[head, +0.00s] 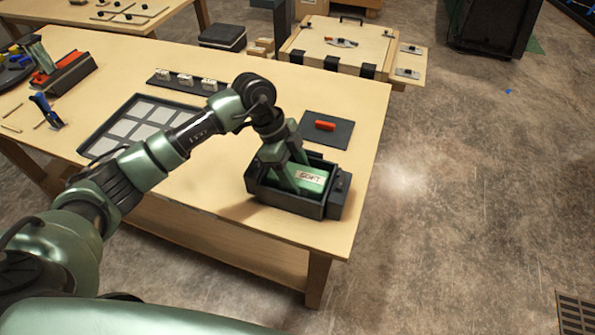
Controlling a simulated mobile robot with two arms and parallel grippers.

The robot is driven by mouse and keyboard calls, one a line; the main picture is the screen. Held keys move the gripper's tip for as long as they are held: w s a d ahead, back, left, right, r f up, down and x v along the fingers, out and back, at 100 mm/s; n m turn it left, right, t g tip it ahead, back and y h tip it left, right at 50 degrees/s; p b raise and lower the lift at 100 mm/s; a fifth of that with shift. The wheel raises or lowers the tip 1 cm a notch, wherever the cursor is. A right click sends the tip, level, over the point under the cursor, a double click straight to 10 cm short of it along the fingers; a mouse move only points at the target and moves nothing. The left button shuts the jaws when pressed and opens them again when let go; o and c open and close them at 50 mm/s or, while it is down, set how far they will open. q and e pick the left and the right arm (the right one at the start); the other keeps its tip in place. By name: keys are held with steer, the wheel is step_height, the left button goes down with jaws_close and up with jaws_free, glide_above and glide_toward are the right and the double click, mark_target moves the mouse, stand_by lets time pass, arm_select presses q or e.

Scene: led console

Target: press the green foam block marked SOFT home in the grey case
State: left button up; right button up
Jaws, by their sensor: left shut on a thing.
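The green foam block (313,178) bears a pale label reading SOFT. It sits inside the dark grey case (290,201), near the right front corner of the table. Its label side faces up, and its top shows at about the height of the case's rim; I cannot tell how deep it sits. My left gripper (296,183) reaches down into the case from above and is shut on the green foam block. The fingers hide the block's left part. My right gripper is not in view.
A dark mat (328,130) with a red piece (325,125) lies just behind the case. A tray of pale squares (140,126) lies left on the wooden table (215,190). A rail with white parts (187,81) is behind it. The table's right edge is close to the case.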

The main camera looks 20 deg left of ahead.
arm_select(q)
steer(key=shift+f+b, duration=0.4)
steer(key=shift+f, duration=0.55)
steer(key=o, duration=1.4)
steer(key=shift+c, duration=0.2)
steer(key=b+v, duration=0.1)
steer(key=v, duration=0.6)
steer(key=shift+a+r, duration=0.2)
steer(key=shift+r, duration=0.15)
